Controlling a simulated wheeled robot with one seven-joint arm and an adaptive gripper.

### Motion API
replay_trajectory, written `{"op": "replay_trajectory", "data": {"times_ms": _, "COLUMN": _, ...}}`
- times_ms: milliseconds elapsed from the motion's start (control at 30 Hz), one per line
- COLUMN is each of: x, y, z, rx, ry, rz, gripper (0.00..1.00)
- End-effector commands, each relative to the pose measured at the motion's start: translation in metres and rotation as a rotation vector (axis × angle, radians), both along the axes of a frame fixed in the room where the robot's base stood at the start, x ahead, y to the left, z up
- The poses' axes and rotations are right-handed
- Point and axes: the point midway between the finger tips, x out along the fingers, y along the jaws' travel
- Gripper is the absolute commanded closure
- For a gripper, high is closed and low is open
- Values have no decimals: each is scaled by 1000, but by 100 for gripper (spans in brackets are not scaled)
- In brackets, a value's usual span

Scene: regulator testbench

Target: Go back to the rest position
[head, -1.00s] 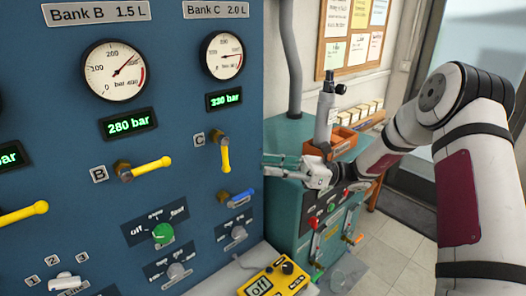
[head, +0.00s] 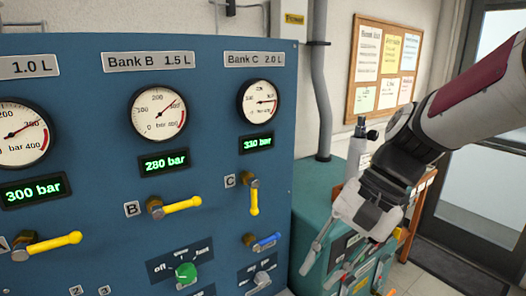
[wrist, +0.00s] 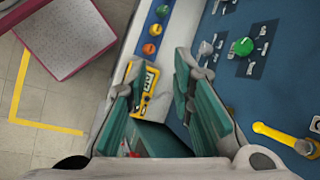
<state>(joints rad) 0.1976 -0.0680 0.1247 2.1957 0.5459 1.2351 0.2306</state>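My gripper (head: 322,262) hangs at the lower right in the head view, in front of the teal cabinet and to the right of the blue panel. In the wrist view its two fingers (wrist: 156,105) are spread apart with nothing between them. The Bank B yellow lever (head: 182,204) lies nearly horizontal. The Bank C yellow lever (head: 254,202) points down. A blue lever (head: 267,242) sits below it.
The teal cabinet (head: 318,210) stands right of the panel, partly behind my gripper. A yellow device (wrist: 145,90) lies beyond my fingers in the wrist view. A cork board (head: 353,85) hangs on the wall, with a glass door (head: 480,200) at right. Floor shows at left in the wrist view.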

Motion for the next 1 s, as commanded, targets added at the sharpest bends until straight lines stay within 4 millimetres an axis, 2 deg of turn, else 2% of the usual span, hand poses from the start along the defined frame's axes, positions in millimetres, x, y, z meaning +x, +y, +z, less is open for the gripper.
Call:
{"op": "replay_trajectory", "data": {"times_ms": 200, "x": -33, "y": -29, "z": 13, "rx": -206, "ry": -242, "rz": 136, "gripper": 78}}
{"op": "replay_trajectory", "data": {"times_ms": 500, "x": -65, "y": -72, "z": 30, "rx": -463, "ry": -559, "rz": 316, "gripper": 78}}
{"op": "replay_trajectory", "data": {"times_ms": 700, "x": -76, "y": -90, "z": 39, "rx": -570, "ry": -691, "rz": 391, "gripper": 78}}
{"op": "replay_trajectory", "data": {"times_ms": 1000, "x": -78, "y": -94, "z": 40, "rx": -601, "ry": -727, "rz": 414, "gripper": 78}}
